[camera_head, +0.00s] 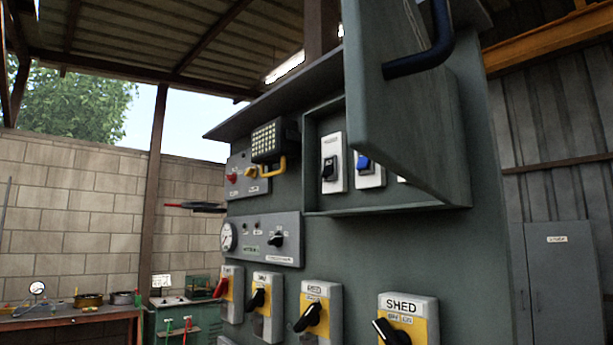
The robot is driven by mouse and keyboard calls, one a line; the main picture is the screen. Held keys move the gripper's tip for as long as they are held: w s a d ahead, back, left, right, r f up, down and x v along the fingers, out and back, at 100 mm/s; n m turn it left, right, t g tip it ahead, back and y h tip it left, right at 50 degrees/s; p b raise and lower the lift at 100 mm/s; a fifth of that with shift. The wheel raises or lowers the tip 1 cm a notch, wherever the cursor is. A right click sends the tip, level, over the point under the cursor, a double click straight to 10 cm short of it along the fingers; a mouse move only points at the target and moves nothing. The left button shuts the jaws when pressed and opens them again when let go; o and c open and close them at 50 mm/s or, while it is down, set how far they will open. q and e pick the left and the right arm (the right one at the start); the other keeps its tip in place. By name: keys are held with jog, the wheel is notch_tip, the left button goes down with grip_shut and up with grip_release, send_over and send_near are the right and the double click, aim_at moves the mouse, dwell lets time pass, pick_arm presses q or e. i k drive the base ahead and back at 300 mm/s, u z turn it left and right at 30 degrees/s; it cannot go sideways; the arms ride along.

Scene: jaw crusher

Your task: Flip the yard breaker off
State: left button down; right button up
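A grey panel (335,245) carries several switches, and I cannot read which one is the yard breaker. An open box (308,150) on it holds a white-plated breaker with a black toggle (330,166) and one with a blue toggle (363,164). A third plate is mostly hidden behind the box's open door (405,110), which has a dark blue handle (425,58). Below is a row of yellow-faced rotary switches; the rightmost is the SHED switch (405,322), and the one to its left (315,312) has a label I cannot read surely. Neither gripper is in view.
The open door juts out at upper right. A gauge unit (262,238) and a yellow-handled lamp-like device (270,142) sit on the panel's left. A workbench (70,318) stands at lower left, a grey cabinet (565,285) at right.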

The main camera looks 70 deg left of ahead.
aim_at(328, 169)
jog(key=k, duration=0.8)
jog(key=u, duration=0.9)
jog(key=i, duration=0.5)
jog(key=u, duration=0.05)
